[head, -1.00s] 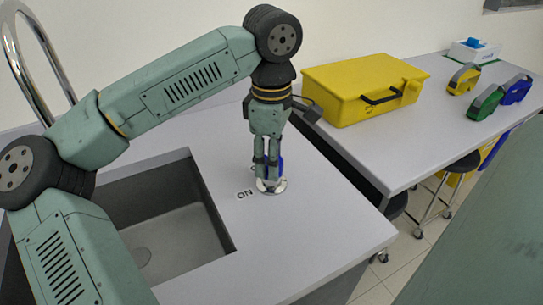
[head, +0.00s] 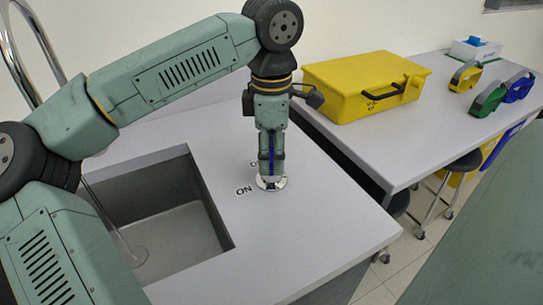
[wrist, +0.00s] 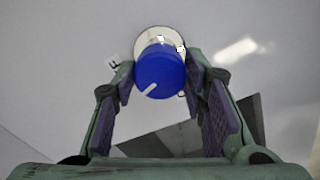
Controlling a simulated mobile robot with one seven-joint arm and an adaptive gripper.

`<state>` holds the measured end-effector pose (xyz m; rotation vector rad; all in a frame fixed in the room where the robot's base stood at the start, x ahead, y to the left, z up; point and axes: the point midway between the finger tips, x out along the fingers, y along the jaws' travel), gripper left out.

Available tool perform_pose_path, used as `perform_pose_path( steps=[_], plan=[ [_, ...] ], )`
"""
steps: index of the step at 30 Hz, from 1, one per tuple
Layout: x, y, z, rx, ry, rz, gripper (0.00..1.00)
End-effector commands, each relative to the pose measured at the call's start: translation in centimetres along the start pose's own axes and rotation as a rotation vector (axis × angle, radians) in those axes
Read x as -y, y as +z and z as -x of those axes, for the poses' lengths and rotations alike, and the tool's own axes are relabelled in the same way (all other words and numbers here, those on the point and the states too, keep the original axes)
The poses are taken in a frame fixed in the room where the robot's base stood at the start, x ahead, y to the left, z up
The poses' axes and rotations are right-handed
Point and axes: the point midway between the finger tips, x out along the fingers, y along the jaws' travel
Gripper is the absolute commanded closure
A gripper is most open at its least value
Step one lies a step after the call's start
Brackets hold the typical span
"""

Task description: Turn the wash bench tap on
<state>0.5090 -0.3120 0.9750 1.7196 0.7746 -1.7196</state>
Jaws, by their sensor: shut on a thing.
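The tap's round blue knob (wrist: 160,72) has a white pointer mark toward the lower left in the wrist view. It sits on a round metal base (head: 272,184) on the wash bench. My gripper (head: 271,170) points straight down over it, and its two fingers are shut on the knob from opposite sides. An "ON" label (head: 244,190) lies left of the base. Another label, partly hidden, shows an "F" in the wrist view (wrist: 113,62). A thin pale stream like water (head: 108,218) runs down into the basin.
The sink basin (head: 215,215) is sunk into the grey bench, with a curved metal spout (head: 40,50) at the left. A yellow case (head: 350,80) and several coloured tape dispensers stand on the right-hand bench. Stools stand below it.

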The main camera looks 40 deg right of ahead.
Motion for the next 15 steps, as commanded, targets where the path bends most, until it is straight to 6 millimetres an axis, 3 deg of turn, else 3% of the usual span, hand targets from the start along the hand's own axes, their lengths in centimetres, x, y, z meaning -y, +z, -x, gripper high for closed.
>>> perform_pose_path(
  steps=[15],
  plan=[
    [-0.01,-0.04,-0.11,-0.001,0.0,0.382,0.89]
  ],
)
